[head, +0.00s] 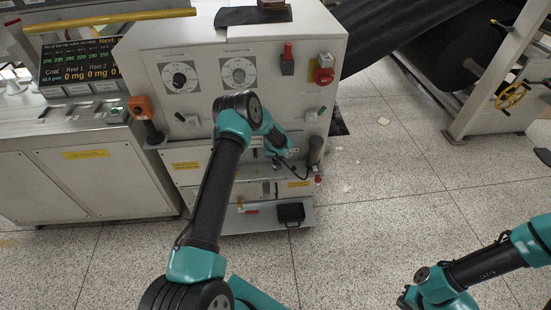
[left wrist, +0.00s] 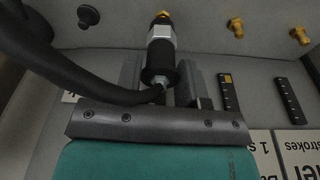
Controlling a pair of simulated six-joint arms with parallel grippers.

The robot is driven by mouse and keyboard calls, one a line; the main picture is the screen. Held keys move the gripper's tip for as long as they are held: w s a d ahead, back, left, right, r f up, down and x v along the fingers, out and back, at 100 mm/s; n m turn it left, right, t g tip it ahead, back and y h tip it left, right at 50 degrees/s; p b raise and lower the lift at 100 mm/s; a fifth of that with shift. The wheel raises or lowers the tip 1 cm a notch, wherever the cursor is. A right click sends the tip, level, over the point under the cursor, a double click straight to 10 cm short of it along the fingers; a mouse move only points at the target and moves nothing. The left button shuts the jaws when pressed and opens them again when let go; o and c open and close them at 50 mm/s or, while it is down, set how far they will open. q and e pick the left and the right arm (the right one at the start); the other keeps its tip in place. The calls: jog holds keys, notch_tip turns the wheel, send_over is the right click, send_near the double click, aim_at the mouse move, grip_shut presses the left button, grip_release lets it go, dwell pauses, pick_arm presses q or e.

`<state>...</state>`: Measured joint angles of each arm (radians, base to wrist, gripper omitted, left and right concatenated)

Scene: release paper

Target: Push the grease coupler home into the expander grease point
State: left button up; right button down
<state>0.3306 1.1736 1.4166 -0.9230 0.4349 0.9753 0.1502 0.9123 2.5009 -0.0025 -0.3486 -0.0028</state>
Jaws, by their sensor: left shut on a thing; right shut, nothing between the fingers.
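The grease coupler (left wrist: 161,62), with a silver front and black sleeve, is between the fingers of my left gripper (left wrist: 163,88), which is shut on it. A black hose (left wrist: 95,88) runs from its rear to the left. A brass grease point (left wrist: 162,18) shows directly at the coupler's front end. Coupler and point look in line; I cannot tell how deep the coupler sits. In the head view my left gripper (head: 279,158) is at the machine's front, its fingers mostly hidden by the arm. My right gripper (head: 405,299) is shut and empty at the lower right, over the floor.
Two more brass points (left wrist: 236,27) (left wrist: 300,36) are to the right on the same grey panel. A black knob (left wrist: 88,16) is at the upper left. Black slotted strips and printed labels lie below the points. A black bin (head: 291,214) stands on the machine's lower shelf.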

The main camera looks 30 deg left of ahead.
pick_arm(q)
jog(key=shift+f, duration=1.1)
jog(key=o, duration=1.2)
jog(key=shift+c, duration=0.2)
notch_tip(320, 180, up, 17)
jog(key=s+d, duration=0.1)
jog(key=s, duration=0.1)
jog(key=shift+s, duration=0.2)
jog(key=shift+d, duration=0.1)
jog(key=s+d+f+m+h, duration=0.2)
jog(key=s+d+f, duration=0.2)
jog(key=s+d, duration=0.6)
jog(key=s+d+f+m+h, duration=0.1)
jog(key=s+d+f+h, duration=0.3)
jog(key=s+d, duration=0.6)
jog(key=s+m+y, duration=0.1)
jog(key=s, duration=1.2)
jog(key=shift+s+g, duration=0.35)
jog(key=shift+g, duration=0.05)
